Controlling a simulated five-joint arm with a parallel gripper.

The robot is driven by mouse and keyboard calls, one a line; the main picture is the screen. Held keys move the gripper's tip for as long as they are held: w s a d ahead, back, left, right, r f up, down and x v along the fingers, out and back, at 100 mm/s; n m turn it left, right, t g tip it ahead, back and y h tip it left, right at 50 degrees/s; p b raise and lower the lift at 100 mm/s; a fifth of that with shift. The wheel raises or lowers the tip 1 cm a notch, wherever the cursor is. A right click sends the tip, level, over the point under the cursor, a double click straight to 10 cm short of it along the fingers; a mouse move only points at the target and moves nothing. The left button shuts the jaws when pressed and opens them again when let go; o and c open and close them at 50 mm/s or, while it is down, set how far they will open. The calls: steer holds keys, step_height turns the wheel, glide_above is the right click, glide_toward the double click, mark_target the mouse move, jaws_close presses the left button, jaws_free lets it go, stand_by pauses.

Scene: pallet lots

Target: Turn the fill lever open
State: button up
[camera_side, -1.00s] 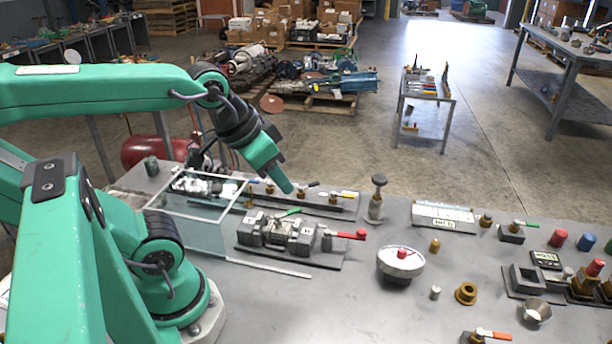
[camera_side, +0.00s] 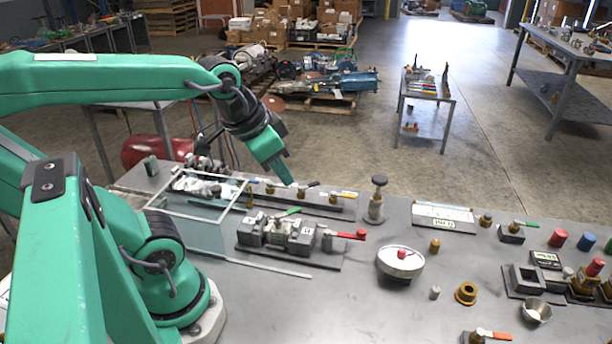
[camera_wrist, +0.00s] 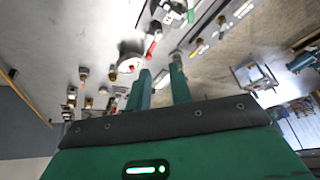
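A grey block assembly (camera_side: 275,233) on a dark plate carries a green lever (camera_side: 287,212) on top and a red lever (camera_side: 350,234) at its right end. Behind it, a dark rail (camera_side: 310,207) bears several small brass valves with coloured handles. The labels are too small to read, so I cannot tell which lever is the fill lever. My gripper (camera_side: 291,183) hangs in the air above the rail and block area, touching nothing visible. In the wrist view, its two fingers (camera_wrist: 161,80) are apart with nothing between them. The red lever (camera_wrist: 152,46) lies beyond their tips.
A glass-sided box (camera_side: 195,232) stands left of the block assembly. The bench front is mostly clear.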

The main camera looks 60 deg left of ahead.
steer(key=w+a+m+g, duration=0.2)
steer(key=w+a, duration=0.2)
steer(key=a, duration=0.2)
steer(key=m+g, duration=0.3)
steer(key=m, duration=0.3)
glide_above(253, 180)
step_height(253, 180, down, 12)
steer(key=shift+f, duration=0.1)
steer(key=shift+f, duration=3.8)
jaws_close()
